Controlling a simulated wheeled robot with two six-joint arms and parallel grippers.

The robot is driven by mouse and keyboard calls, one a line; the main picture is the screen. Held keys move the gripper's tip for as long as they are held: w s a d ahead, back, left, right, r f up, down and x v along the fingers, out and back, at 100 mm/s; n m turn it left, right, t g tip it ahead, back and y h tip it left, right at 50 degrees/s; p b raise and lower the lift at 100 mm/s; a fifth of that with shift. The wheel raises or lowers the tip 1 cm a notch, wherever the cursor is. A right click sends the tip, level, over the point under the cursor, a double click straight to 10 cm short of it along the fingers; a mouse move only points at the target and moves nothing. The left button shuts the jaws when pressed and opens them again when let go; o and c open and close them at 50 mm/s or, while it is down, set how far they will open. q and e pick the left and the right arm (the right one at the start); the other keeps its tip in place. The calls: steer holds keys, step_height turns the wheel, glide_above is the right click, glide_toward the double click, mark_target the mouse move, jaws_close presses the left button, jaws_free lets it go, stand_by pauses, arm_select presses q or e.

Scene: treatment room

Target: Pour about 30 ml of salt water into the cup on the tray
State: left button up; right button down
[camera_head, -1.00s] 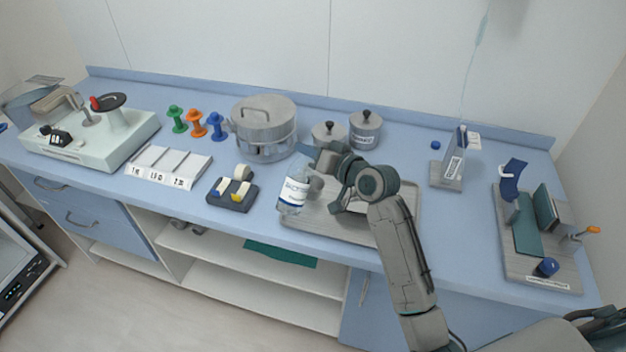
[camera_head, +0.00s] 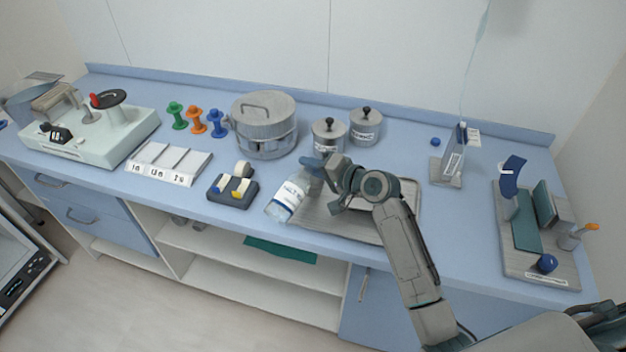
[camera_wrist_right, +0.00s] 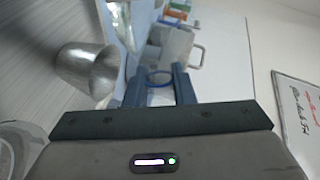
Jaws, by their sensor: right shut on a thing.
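The clear salt water bottle (camera_head: 286,199) with a white and blue label is in the grip of my right gripper (camera_head: 314,172) in the head view. It is tilted, its lower end toward the lower left, over the left edge of the grey tray (camera_head: 400,228). In the right wrist view a shiny metal cup (camera_wrist_right: 88,68) stands to the left of my right gripper's blue fingers (camera_wrist_right: 158,88). The cup is not clearly visible in the head view, where my gripper and bottle cover part of the tray. I cannot tell whether liquid is flowing. My left gripper is not in view.
Behind the tray stand two lidded metal jars (camera_head: 365,127) and a large round lidded container (camera_head: 264,125). A dark tape holder (camera_head: 232,191) sits left of the bottle. A wooden stand (camera_head: 447,172) is right of the tray.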

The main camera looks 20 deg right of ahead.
mark_target(294, 190)
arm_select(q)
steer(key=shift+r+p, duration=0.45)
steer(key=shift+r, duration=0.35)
arm_select(e)
steer(key=shift+m, duration=0.5)
arm_select(q)
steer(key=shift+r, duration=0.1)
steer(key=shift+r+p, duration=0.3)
steer(key=shift+p, duration=0.05)
arm_select(e)
steer(key=shift+f+m+g+y, duration=0.3)
steer(key=shift+f+m+y, duration=0.1)
steer(key=shift+f+m, duration=0.2)
steer(key=shift+a, duration=0.1)
steer(key=shift+s+a+r, duration=0.1)
steer(key=shift+s+a, duration=0.1)
steer(key=shift+a, duration=0.2)
steer(key=shift+s, duration=0.15)
steer(key=shift+s+a, duration=0.35)
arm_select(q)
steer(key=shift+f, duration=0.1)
